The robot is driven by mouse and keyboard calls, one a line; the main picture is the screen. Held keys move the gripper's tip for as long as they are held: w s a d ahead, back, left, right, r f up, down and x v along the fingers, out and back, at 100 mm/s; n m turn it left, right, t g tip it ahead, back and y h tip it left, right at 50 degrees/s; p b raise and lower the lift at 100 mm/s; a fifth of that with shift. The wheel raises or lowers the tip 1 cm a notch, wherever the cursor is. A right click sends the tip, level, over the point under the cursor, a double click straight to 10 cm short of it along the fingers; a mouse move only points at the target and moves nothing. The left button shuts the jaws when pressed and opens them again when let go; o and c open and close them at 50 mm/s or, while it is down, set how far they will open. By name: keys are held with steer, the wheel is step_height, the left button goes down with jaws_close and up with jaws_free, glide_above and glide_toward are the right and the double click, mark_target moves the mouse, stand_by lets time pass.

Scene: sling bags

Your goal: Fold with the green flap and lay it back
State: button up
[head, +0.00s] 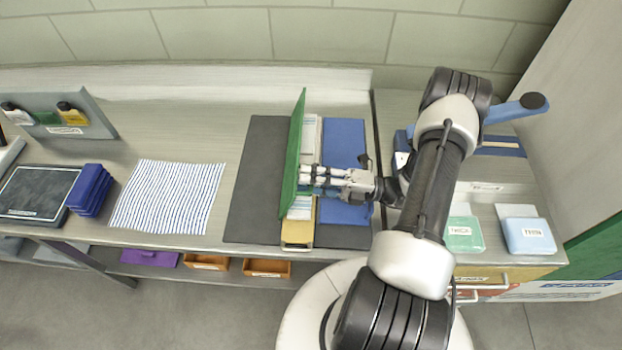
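The green flap (296,140) stands up on edge, close to vertical, along the left side of the folding board's middle. My gripper (304,179) is on the flap's right side, its fingertips at or very near the flap's face; contact and finger opening are too small to tell. A striped cloth (301,207) lies on the middle panel beside the flap, partly hidden by the flap and my gripper. The blue flap (345,140) lies flat on the right under my gripper. The yellow flap (298,233) lies flat at the front.
A dark mat (250,190) lies under the board, bare left of the green flap. Further left are a flat striped cloth (168,197), a stack of blue items (90,190) and a dark tray (35,192). Green (464,235) and blue (528,236) labelled boxes stand right.

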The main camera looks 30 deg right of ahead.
steer(key=shift+c, duration=0.4)
jaws_close()
